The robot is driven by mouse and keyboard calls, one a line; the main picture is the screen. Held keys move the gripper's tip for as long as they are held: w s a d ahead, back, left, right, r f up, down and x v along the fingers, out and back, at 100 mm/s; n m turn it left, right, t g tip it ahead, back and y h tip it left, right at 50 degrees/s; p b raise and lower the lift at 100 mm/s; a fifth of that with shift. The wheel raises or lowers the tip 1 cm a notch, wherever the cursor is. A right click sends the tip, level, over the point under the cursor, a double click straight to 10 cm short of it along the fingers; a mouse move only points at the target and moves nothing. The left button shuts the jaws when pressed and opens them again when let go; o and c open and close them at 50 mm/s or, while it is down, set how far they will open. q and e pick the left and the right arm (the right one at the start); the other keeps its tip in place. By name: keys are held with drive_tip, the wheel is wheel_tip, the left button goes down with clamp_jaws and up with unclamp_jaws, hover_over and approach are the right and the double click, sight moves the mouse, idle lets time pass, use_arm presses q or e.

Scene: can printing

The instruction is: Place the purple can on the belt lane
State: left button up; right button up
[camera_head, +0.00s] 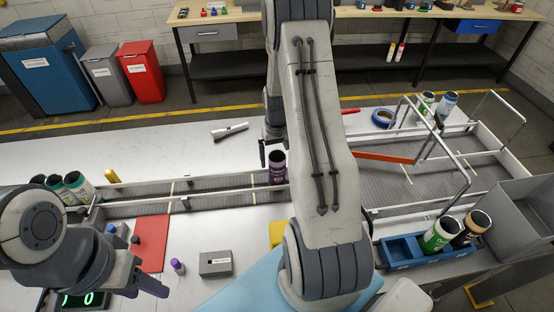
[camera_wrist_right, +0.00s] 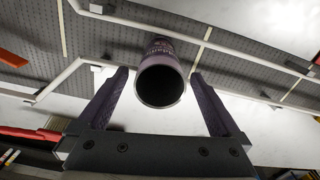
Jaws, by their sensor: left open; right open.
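The purple can (camera_head: 277,168) stands on the left belt lane (camera_head: 208,194), at its right end beside my right arm. In the right wrist view the purple can (camera_wrist_right: 160,57) shows its dark open end, over the grey belt (camera_wrist_right: 115,38) with its white rails. My right gripper (camera_wrist_right: 160,76) is open, with one finger on each side of the can and a visible gap to both. In the head view my right gripper (camera_head: 272,152) is mostly hidden behind the arm. My left gripper (camera_head: 150,284) is open and empty at the lower left, over the table.
Several cans (camera_head: 75,187) stand at the belt's left end. A blue holder (camera_head: 405,252) with green and brown cans is at right. A flashlight (camera_head: 230,131) lies behind the belt. A red mat (camera_head: 151,243), grey box (camera_head: 216,264) and small purple-capped bottle (camera_head: 178,266) are in front.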

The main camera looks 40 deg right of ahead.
wheel_tip(320, 180, up, 7)
drive_tip(key=p, duration=0.4)
drive_tip(key=s+a+r+n, duration=0.15)
drive_tip(key=a+r, duration=0.25)
drive_tip(key=a, duration=0.4)
drive_tip(key=s+a+r+n, duration=0.1)
drive_tip(key=a+r+n, duration=0.25)
drive_tip(key=a, duration=0.45)
drive_tip(key=s+a+r+n, duration=0.1)
drive_tip(key=a+r, duration=0.4)
drive_tip(key=a, duration=0.3)
drive_tip(key=s+a+r+n, duration=0.2)
drive_tip(key=s+a, duration=0.3)
drive_tip(key=s, duration=0.4)
drive_tip(key=s+a+r+n+y, duration=0.1)
drive_tip(key=s+a+r+n, duration=0.2)
drive_tip(key=s, duration=0.6)
drive_tip(key=shift+a+r+n, duration=0.3)
drive_tip(key=shift+a+n, duration=0.2)
drive_tip(key=shift+a, duration=0.5)
